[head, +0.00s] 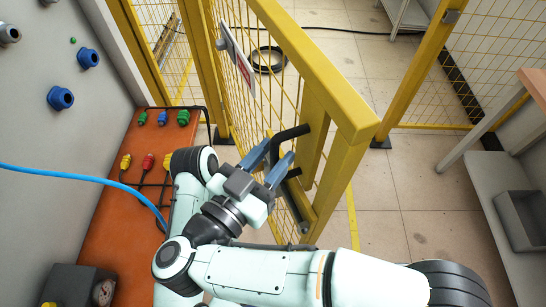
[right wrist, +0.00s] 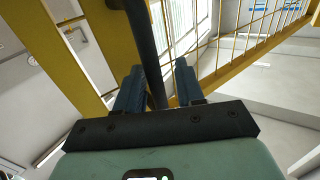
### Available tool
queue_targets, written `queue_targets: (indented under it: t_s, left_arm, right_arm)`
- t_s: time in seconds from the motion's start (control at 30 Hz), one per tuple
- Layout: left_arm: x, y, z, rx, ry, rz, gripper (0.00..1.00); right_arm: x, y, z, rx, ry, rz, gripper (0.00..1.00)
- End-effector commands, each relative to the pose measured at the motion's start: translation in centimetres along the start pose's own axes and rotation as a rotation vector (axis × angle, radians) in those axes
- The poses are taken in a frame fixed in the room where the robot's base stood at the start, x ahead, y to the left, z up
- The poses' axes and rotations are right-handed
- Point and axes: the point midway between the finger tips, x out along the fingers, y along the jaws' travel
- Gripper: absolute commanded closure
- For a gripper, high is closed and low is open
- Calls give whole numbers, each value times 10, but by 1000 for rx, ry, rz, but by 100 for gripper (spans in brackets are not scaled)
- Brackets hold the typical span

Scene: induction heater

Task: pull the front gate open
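The yellow mesh gate (head: 345,105) stands swung out at an angle, its free end towards me and apart from the yellow post on the right. A black bar handle (head: 292,133) is on its free-end frame. My right gripper (head: 268,163) is at the handle, with its two blue fingers apart. In the right wrist view the handle bar (right wrist: 145,50) runs down between the fingers of the right gripper (right wrist: 158,85), with a gap showing on the right side. Whether a finger touches the bar I cannot tell. My left gripper is not in view.
A yellow fence post (head: 412,75) stands at the right, with clear tiled floor between it and the gate. A grey wall with blue sockets (head: 61,98) and an orange panel (head: 110,215) are on the left. A bench (head: 500,190) is at the right. A coiled black hose (head: 268,60) lies behind the gate.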

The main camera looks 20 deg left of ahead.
Motion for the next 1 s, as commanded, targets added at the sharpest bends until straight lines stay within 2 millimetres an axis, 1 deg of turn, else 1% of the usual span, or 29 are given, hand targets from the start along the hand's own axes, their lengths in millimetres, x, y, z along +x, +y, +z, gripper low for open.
queue_targets:
  t_s: [0.27,0.37,0.5,0.7,0.83,1.0]
  left_arm:
    - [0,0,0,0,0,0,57]
    - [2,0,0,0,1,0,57]
    - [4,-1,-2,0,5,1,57]
    - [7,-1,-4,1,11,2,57]
    - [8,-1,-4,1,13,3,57]
    - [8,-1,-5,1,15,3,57]
  right_arm:
    - [-4,0,1,-3,-2,0,62]
    - [-15,0,1,-3,-1,-2,62]
    - [-36,-1,1,-2,0,-3,62]
    - [-59,-1,1,-3,0,-2,62]
    - [-69,-1,1,-3,-1,-1,62]
    - [-74,-1,1,-2,-2,1,62]
